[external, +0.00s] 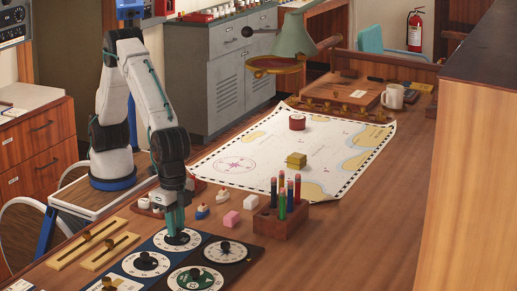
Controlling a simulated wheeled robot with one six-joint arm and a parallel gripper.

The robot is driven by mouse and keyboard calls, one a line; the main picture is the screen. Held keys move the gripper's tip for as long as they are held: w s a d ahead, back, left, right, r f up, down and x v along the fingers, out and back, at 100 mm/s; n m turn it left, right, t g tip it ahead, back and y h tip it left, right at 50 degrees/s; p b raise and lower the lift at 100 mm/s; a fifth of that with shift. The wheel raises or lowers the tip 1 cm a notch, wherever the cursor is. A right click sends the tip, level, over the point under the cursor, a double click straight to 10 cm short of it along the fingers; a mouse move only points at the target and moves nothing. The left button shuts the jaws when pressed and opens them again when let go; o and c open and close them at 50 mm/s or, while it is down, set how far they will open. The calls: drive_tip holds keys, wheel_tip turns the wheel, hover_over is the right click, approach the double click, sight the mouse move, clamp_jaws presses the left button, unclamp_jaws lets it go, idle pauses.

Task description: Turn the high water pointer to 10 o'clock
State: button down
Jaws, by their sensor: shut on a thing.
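A panel of several round dials with dark pointer knobs lies at the front of the wooden table. My gripper (175,232) points straight down at the back dial (190,243), a white face on a blue plate. Its jaws are shut on the small pointer at that dial's centre, which the fingers mostly hide. I cannot read the labels, so I cannot tell which dial is the high water one, nor which hour the held pointer shows.
Other dials sit close by: a white one on black (234,258), a white one on blue (133,266) and a green one (207,283). Brass sliders (110,253) lie left. A chart (225,172) lies further back.

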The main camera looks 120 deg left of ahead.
drive_tip(key=m, duration=0.6)
drive_tip(key=shift+r, duration=0.1)
drive_tip(key=m, duration=0.6)
drive_tip(key=shift+w+m, duration=0.1)
drive_tip(key=shift+m, duration=0.3)
drive_tip(key=m, duration=1.1)
drive_tip(key=shift+m, duration=0.4)
drive_tip(key=c, duration=1.3)
unclamp_jaws()
drive_tip(key=shift+o, duration=0.2)
